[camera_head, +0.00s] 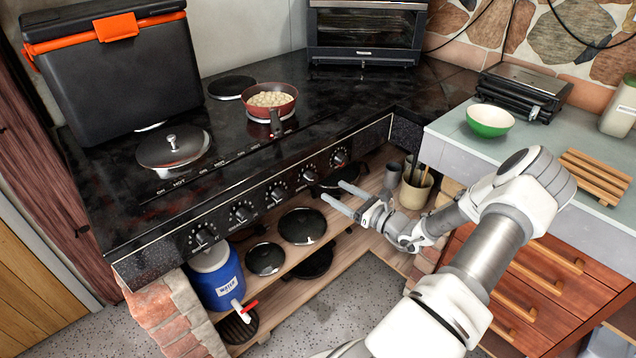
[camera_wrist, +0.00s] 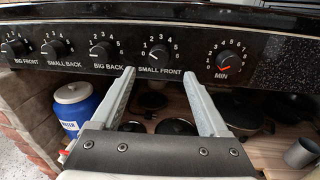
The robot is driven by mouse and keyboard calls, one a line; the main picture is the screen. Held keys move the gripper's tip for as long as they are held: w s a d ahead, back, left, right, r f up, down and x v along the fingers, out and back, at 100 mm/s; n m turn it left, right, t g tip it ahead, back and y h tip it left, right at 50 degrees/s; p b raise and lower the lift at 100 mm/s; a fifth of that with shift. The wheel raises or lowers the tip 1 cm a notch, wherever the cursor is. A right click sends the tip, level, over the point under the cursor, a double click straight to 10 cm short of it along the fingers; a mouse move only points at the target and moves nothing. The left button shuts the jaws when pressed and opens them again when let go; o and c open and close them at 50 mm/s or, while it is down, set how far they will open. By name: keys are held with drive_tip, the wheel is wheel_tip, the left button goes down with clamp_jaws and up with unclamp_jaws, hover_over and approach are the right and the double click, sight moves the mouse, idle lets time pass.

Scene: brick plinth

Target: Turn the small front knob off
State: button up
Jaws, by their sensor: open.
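The small front knob (camera_head: 308,174) is a black dial on the front panel of the cooktop, second from the right in the row. In the wrist view the small front knob (camera_wrist: 160,52) sits above its "SMALL FRONT" label, with numbers around it. Its pale mark seems to face left; the exact setting is too small to read. My gripper (camera_head: 333,191) is open and empty in front of the panel, slightly below and right of the knob. In the wrist view my gripper (camera_wrist: 158,74) has its fingers spread below the knob, apart from it.
The red-marked MIN knob (camera_wrist: 229,60) is to the right; the big back knob (camera_wrist: 101,50) is to the left. A red pan (camera_head: 269,100) and a lidded pot (camera_head: 172,148) stand on the cooktop. Pans and a blue water jug (camera_head: 218,277) sit below.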

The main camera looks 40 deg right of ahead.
sight(314, 179)
drive_tip(key=w, duration=0.2)
drive_tip(key=w+a, duration=0.1)
drive_tip(key=w, duration=0.4)
drive_tip(key=shift+w+a+b, duration=0.25)
drive_tip(key=shift+w+b, duration=0.05)
clamp_jaws()
